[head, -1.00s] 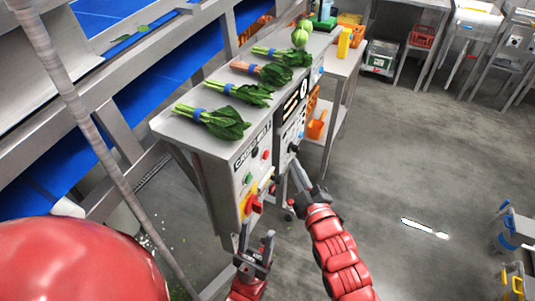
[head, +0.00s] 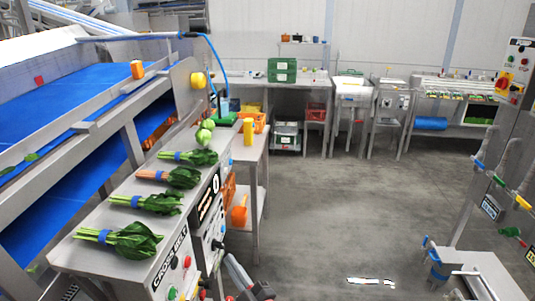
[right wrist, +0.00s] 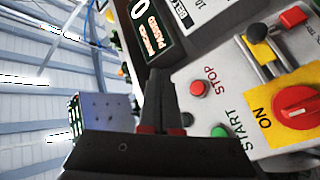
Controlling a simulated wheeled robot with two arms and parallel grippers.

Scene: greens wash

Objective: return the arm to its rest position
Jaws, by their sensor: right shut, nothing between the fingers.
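My right gripper (head: 234,266) shows at the bottom edge of the head view, beside the front of the steel control cabinet (head: 85,258). Its fingers are together and hold nothing. The right wrist view shows the shut dark fingers (right wrist: 161,88) in front of the control panel. That panel has a red stop button (right wrist: 198,89), a green start button (right wrist: 219,132) and a red rotary switch (right wrist: 297,106) on a yellow plate. I cannot tell the gap between fingers and panel. The rest of the right arm is below the head view. My left gripper is not in view.
Several bunches of greens, such as the nearest bunch (head: 120,240), lie on the cabinet top. A blue conveyor (head: 60,95) runs along the left. A steel bench (head: 250,150) stands beyond the cabinet. Open grey floor (head: 340,210) lies to the right.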

